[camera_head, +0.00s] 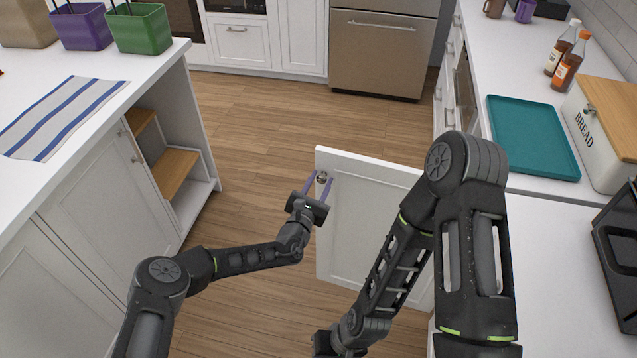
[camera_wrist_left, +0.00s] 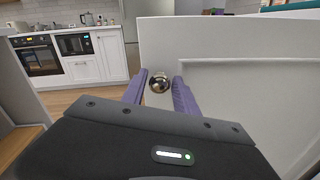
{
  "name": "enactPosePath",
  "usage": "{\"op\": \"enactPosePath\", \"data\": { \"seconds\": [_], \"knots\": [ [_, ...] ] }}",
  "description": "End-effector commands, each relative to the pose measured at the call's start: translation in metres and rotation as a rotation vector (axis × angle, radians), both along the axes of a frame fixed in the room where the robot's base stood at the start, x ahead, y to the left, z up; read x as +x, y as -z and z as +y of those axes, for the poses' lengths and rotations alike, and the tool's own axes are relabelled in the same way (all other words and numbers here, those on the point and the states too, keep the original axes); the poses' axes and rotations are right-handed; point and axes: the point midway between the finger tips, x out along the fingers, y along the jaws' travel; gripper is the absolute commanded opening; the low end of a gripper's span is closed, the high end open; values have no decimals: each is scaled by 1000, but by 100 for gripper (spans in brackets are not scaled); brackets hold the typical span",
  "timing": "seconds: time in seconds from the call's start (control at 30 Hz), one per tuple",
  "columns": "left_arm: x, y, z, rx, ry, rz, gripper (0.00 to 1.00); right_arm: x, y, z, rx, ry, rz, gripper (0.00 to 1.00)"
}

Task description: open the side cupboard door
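The white cupboard door (camera_head: 365,225) stands swung out from the right-hand counter, jutting left across the floor. Its panelled face and round metal knob (camera_head: 322,177) are turned toward me. My left gripper (camera_head: 320,184) has its purple fingers on either side of the knob, close against it. The left wrist view shows the knob (camera_wrist_left: 159,83) between the two fingers, near their tips, with the door (camera_wrist_left: 225,50) behind. My right gripper (camera_head: 328,344) hangs low in front of the door at the bottom; its fingers are hidden. My right arm covers the door's hinge side.
A teal tray (camera_head: 532,138), sauce bottles (camera_head: 566,62) and a bread box (camera_head: 600,140) stand on the right counter. A white island (camera_head: 90,190) with open shelves is at the left. The wooden floor (camera_head: 260,125) between is clear.

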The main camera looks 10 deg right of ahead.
Motion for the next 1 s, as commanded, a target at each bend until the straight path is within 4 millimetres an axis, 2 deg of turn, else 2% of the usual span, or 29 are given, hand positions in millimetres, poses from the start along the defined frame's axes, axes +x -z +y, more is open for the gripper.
{"op": "enactPosePath", "data": {
  "seconds": [0.17,0.57,1.0],
  "knots": [
    [0,1,0,1,0,2,50,0,0,0,0,0,0,0],
    [-6,1,4,1,1,2,50,0,-1,0,0,0,0,0],
    [-56,2,36,1,2,2,50,-1,-3,0,-1,0,2,0]
  ]
}}
